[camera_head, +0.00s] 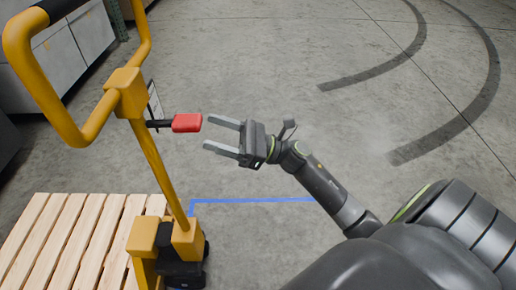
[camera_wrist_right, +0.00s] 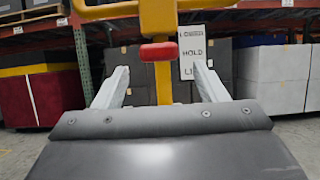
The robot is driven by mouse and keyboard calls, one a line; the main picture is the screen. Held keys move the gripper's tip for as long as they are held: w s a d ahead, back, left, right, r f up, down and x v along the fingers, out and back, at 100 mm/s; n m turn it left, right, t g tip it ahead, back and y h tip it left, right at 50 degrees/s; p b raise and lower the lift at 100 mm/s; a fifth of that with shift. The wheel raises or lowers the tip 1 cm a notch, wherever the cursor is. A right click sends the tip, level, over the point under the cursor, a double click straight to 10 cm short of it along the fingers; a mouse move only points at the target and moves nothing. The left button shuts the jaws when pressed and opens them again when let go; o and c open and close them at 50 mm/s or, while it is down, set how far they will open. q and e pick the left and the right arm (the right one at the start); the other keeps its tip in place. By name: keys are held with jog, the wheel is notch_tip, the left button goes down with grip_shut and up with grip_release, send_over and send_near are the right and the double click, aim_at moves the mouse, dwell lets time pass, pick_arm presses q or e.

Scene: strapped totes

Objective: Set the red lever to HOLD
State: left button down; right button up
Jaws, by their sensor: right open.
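The red lever (camera_head: 186,123) sticks out to the right on a dark stem from the yellow pallet jack handle (camera_head: 150,150). In the right wrist view the red lever (camera_wrist_right: 159,51) stands ahead, between and a little above the fingertips. A white label plate (camera_wrist_right: 192,52) beside it reads HOLD in the middle, with partly legible words above and below. My right gripper (camera_head: 208,134) is open and empty, its fingertips just right of the lever with a small gap. My left gripper is not in view.
A wooden pallet (camera_head: 60,240) lies at the lower left by the jack's base. Blue tape (camera_head: 250,200) marks the floor. Grey cabinets (camera_head: 70,45) stand at the upper left. The concrete floor to the right is clear.

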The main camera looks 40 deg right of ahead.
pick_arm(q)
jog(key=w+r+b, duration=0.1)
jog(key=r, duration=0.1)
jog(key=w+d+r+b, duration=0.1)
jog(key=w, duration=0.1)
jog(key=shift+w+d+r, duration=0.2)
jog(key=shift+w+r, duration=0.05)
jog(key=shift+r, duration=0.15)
pick_arm(e)
jog(key=v, duration=0.9)
jog(key=shift+s+d, duration=0.15)
jog(key=shift+d, duration=0.05)
jog(key=shift+f, duration=0.15)
